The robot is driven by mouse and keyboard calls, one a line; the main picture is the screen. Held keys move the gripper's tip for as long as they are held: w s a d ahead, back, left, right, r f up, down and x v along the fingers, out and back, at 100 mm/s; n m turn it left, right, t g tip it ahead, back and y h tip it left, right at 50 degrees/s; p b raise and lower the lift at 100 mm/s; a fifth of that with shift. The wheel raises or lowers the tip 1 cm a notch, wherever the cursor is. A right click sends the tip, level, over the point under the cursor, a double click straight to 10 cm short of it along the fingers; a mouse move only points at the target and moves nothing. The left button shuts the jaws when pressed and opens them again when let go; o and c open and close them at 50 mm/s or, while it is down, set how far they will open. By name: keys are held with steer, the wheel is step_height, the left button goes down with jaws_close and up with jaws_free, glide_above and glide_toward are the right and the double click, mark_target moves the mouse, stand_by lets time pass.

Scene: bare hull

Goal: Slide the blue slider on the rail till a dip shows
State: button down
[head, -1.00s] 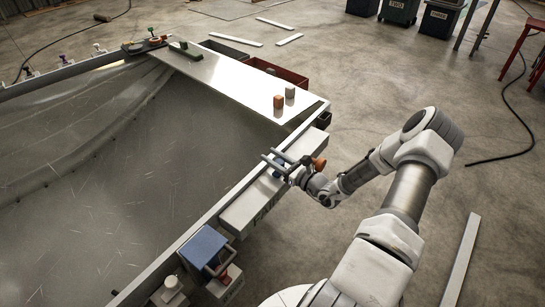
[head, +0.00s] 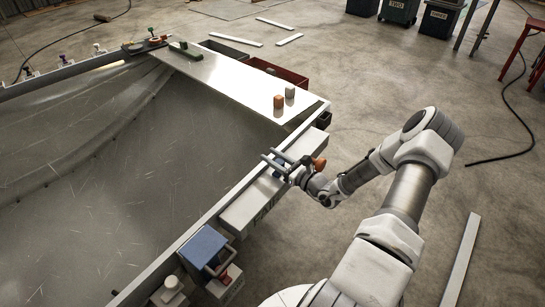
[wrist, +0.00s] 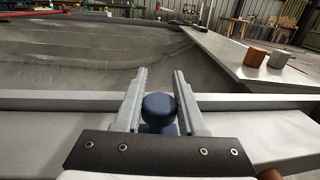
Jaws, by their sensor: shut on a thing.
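The blue slider (wrist: 160,112) shows in the wrist view between the two fingers of my gripper (wrist: 162,100). It has a round dark blue knob on top. In the head view my gripper (head: 278,162) is at the rail (head: 243,207) along the hull's right edge, and a small part of the slider (head: 277,173) shows below the fingers. My gripper is shut on the slider. No dip can be made out on the rail; my gripper and arm hide part of it.
An orange knob (head: 320,164) stands right of my gripper. A blue box (head: 203,247) stands at the near end of the rail.

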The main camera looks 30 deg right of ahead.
steer(key=d, duration=0.1)
steer(key=w+d, duration=0.1)
steer(key=d, duration=0.1)
steer(key=w+d+b, duration=0.1)
steer(key=shift+d, duration=0.3)
steer(key=shift+c, duration=2.4)
jaws_free()
steer(key=p+v, duration=0.3)
steer(key=v, duration=1.4)
steer(key=shift+s, duration=0.15)
